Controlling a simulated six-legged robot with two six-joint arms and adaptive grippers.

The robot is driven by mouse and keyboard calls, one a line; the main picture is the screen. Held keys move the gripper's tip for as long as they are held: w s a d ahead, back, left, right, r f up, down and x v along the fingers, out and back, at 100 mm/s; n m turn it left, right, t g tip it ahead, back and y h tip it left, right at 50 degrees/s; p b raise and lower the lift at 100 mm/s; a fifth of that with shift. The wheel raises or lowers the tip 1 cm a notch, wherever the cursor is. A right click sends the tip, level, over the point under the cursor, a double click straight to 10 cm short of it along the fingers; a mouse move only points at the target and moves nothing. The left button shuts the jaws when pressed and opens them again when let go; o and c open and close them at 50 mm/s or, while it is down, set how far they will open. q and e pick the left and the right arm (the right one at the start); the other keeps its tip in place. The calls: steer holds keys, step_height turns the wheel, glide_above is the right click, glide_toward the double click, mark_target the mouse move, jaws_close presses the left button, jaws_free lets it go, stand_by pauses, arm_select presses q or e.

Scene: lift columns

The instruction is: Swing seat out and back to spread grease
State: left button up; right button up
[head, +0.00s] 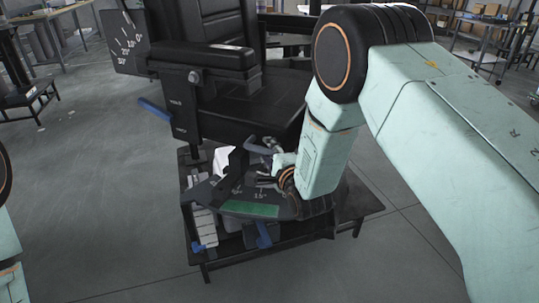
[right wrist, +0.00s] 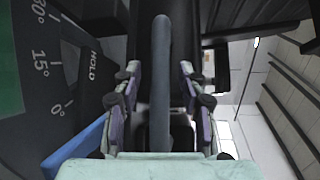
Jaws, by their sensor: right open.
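The black seat (head: 250,110) with its backrest and armrest (head: 200,60) stands upright in the middle of the head view. Below it is a dark base plate with an angle scale and a green strip (head: 248,208). My right gripper (head: 272,158) is under the seat's front edge, partly hidden by my wrist. In the right wrist view my right gripper (right wrist: 160,82) is open, its fingers on either side of a grey bar handle (right wrist: 161,55), apart from it. The handle (head: 262,149) also shows in the head view. My left gripper is out of view.
The seat stands on a low black table (head: 365,205). A white piece (head: 222,158) lies by the scale.

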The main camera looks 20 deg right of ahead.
steer(key=shift+w+d, duration=0.1)
steer(key=shift+w, duration=0.15)
steer(key=shift+c, duration=0.4)
jaws_close()
